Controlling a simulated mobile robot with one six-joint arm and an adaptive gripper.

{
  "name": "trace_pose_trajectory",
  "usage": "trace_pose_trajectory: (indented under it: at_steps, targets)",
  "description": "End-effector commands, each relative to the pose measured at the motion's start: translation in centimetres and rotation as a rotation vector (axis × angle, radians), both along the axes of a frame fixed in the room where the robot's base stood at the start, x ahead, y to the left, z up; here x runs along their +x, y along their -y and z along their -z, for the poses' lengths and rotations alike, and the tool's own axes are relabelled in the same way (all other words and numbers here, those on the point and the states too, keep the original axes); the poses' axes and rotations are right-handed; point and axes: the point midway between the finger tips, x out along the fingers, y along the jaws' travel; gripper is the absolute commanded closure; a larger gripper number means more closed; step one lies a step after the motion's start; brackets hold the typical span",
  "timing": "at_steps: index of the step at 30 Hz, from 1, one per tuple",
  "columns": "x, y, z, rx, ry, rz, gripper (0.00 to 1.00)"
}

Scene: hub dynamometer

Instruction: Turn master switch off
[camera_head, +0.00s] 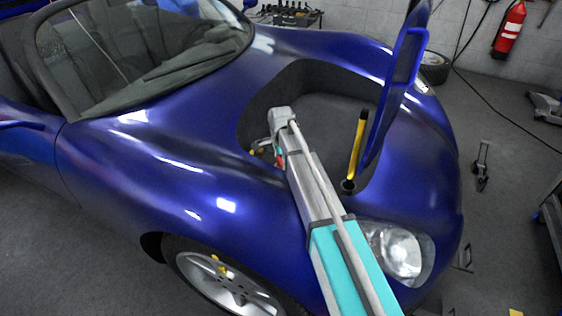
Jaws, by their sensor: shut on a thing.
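My arm reaches over the nose of a blue car into its open front compartment (318,95). My gripper (264,150) is at the left wall of that compartment, low and partly hidden by my own arm. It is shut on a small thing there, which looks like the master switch. A small red part (280,161) shows right beside the gripper, partly covered by the arm. The switch's position cannot be made out at this size.
The raised blue lid (398,85) stands at the right of the opening, with a yellow-and-black strut (357,145) beside it. The headlight (398,252) and front wheel (228,282) are below. A fire extinguisher (509,30) hangs on the back wall. Floor at right is partly clear.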

Motion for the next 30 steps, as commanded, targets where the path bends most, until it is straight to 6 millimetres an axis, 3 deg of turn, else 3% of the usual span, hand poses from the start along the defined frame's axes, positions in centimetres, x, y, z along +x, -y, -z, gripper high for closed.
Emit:
trace_pose_trajectory:
  at_steps: [11,30]
  targets:
    - [0.01,0.00,0.01,0.000,0.001,-0.097,0.56]
    - [0.06,0.12,0.01,0.000,0.000,-0.588,0.56]
